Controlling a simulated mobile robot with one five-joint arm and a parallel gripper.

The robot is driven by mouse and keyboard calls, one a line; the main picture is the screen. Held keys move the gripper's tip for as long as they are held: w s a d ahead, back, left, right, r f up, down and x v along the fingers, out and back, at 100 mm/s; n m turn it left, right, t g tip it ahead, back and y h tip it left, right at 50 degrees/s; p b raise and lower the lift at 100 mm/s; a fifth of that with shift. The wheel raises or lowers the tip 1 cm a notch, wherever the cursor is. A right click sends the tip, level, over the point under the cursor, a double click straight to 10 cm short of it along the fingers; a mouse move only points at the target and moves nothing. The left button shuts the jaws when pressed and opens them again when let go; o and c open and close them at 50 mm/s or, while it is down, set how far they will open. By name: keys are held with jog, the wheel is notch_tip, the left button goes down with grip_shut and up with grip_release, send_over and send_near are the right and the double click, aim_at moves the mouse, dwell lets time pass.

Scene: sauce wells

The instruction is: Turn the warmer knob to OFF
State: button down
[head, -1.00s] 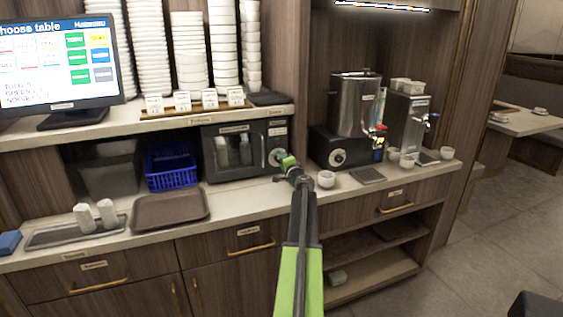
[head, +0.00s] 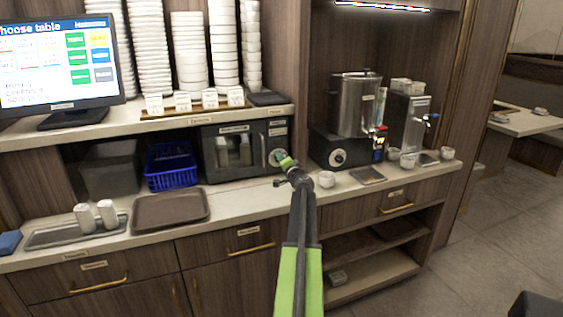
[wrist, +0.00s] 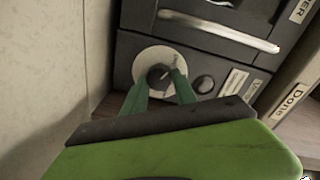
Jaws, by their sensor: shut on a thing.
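The warmer (head: 211,163) is a black box with a glass door on the counter, under the shelf. Its dark knob (wrist: 158,75) sits on a round pale dial plate (wrist: 145,60) on the front panel; in the head view the dial plate (head: 275,157) is partly hidden by my gripper. My gripper (head: 281,157) reaches the panel from the front. In the wrist view its green fingers (wrist: 160,82) are closed on the knob's two sides. A light mark shows by the knob, but I cannot read the dial setting.
A round button (wrist: 203,84) is beside the knob, and a light handle bar (wrist: 220,30) crosses the panel nearby. A steel urn (head: 353,105) on a black base with its own knob (head: 337,157) stands right. A small cup (head: 327,179) stands near my arm.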

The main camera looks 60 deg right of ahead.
jog(key=c, duration=1)
grip_release()
jog(key=shift+s, duration=0.1)
jog(key=p+v, duration=0.1)
jog(key=v, duration=1.6)
jog(key=shift+s+a, duration=0.1)
